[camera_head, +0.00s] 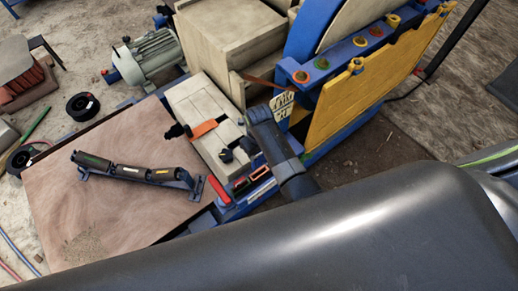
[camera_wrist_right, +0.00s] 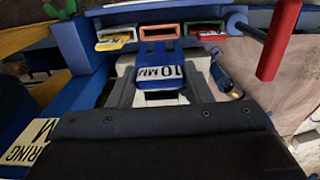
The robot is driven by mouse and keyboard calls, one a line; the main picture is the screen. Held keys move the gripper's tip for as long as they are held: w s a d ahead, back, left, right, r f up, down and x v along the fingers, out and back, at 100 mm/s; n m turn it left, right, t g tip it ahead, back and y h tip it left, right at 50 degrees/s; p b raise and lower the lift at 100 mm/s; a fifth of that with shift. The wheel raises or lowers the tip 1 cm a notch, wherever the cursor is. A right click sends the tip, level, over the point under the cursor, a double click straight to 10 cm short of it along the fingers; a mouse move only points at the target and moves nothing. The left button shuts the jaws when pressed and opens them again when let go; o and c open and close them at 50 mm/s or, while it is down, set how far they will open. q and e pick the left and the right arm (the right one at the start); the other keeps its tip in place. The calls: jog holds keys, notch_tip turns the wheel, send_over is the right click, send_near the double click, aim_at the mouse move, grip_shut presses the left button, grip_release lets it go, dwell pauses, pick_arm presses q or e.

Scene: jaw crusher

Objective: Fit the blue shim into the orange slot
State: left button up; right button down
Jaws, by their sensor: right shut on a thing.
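The blue shim (camera_wrist_right: 160,84) carries a white "10MM" label in the right wrist view. My right gripper (camera_wrist_right: 161,62) is shut on it, with a grey finger on either side. The orange slot (camera_wrist_right: 160,29) is the middle of three slots, straight ahead of the shim. The shim's far edge is close below the slot mouth; I cannot tell whether it touches or enters. In the head view my right gripper (camera_head: 252,148) is above the slot rack, and the shim is not clearly visible there. My left gripper is not in view.
A red handle (camera_wrist_right: 279,40) sticks out on the right. A dark roller bracket (camera_head: 135,172) lies on the brown board (camera_head: 70,215). The yellow panel (camera_head: 365,85) stands behind.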

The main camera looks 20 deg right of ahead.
aim_at(259, 161)
jog(key=shift+w+f+b, duration=0.1)
jog(key=shift+f+b, duration=0.65)
jog(key=shift+f, duration=0.85)
jog(key=shift+f, duration=0.2)
jog(key=shift+f+b, duration=1.2)
jog(key=shift+f, duration=0.65)
jog(key=shift+f, duration=0.15)
jog(key=shift+f+b, duration=1.85)
jog(key=shift+f, duration=0.65)
jog(key=c, duration=0.6)
grip_release()
jog(key=shift+c, duration=0.2)
